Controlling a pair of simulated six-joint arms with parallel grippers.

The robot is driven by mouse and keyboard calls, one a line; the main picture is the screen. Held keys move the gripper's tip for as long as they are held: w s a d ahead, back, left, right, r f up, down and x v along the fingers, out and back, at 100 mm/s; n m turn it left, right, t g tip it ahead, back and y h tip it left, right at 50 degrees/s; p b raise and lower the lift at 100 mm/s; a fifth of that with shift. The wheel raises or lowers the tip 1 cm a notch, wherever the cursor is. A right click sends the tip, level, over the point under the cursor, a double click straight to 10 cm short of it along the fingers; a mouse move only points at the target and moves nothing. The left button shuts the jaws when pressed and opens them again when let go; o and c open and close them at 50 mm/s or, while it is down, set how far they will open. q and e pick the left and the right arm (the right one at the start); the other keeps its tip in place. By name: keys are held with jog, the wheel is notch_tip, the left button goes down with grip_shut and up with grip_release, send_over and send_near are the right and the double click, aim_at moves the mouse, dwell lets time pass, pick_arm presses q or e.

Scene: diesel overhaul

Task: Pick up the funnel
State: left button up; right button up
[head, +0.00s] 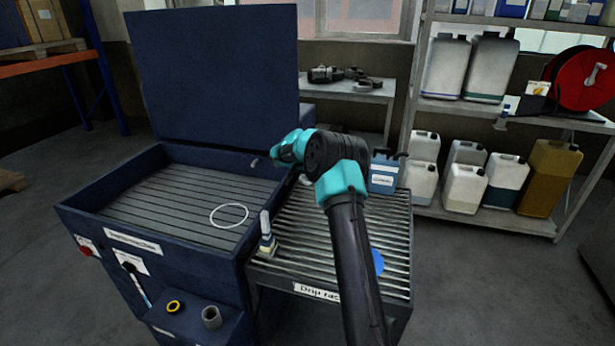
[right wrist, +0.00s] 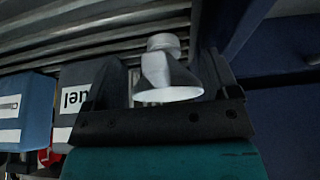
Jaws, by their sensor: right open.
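The funnel (right wrist: 166,72) is pale grey-white and shows in the right wrist view, its wide rim toward my palm and its narrow end pointing away. My right gripper (right wrist: 162,62) is open, with one dark finger on each side of the funnel. Gaps show beside the funnel, and I cannot tell whether either finger touches it. In the head view my right gripper (head: 284,152) is above the border of the washer tank and the drip rack, and I cannot make out the funnel there. My left gripper is in neither view.
The drip rack (head: 385,225) holds a blue labelled jug (head: 382,182), a blue disc (head: 376,261) and a small brush-like item (head: 267,243). A white ring (head: 229,215) lies on the tank grate. The tank's raised lid (head: 215,75) stands behind. Shelves with jugs are at right.

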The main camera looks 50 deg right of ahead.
dwell(0.4)
grip_shut()
dwell(0.6)
